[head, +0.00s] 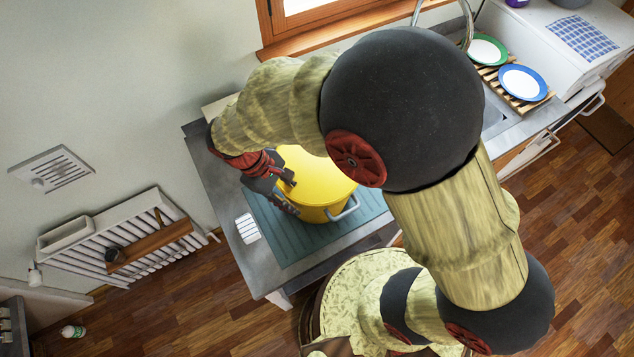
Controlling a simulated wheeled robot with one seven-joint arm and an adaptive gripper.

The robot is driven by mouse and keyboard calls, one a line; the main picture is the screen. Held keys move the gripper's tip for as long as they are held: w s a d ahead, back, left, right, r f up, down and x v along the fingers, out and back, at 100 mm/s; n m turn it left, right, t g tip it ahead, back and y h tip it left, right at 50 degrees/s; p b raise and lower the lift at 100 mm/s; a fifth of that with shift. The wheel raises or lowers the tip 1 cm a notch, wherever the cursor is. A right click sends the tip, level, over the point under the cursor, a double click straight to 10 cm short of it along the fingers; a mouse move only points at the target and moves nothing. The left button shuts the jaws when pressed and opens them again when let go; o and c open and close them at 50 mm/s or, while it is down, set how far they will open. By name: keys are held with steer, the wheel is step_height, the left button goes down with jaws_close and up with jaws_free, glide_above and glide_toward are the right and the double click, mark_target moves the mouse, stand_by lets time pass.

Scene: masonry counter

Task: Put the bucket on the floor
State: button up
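The yellow bucket (322,190) stands on a teal mat (272,228) on the grey counter, with a grey handle (345,208) at its lower right side. My gripper (287,193) is at the bucket's left side, close against it. Its two dark fingers are apart, one over the yellow and one lower beside the wall. I cannot tell whether they clasp the bucket. My arm hides the upper right part of the bucket's surroundings. The wooden floor (190,310) shows in front of the counter.
A white slatted radiator (130,240) with a wooden shelf is on the left wall. A small bottle (72,331) lies on the floor at lower left. Plates (522,82) on a wooden rack stand at the counter's far right. Open floor lies between radiator and counter.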

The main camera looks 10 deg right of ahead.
mark_target(300, 206)
steer(key=x, duration=0.4)
steer(key=shift+d, duration=0.1)
steer(key=shift+c, duration=0.7)
jaws_close()
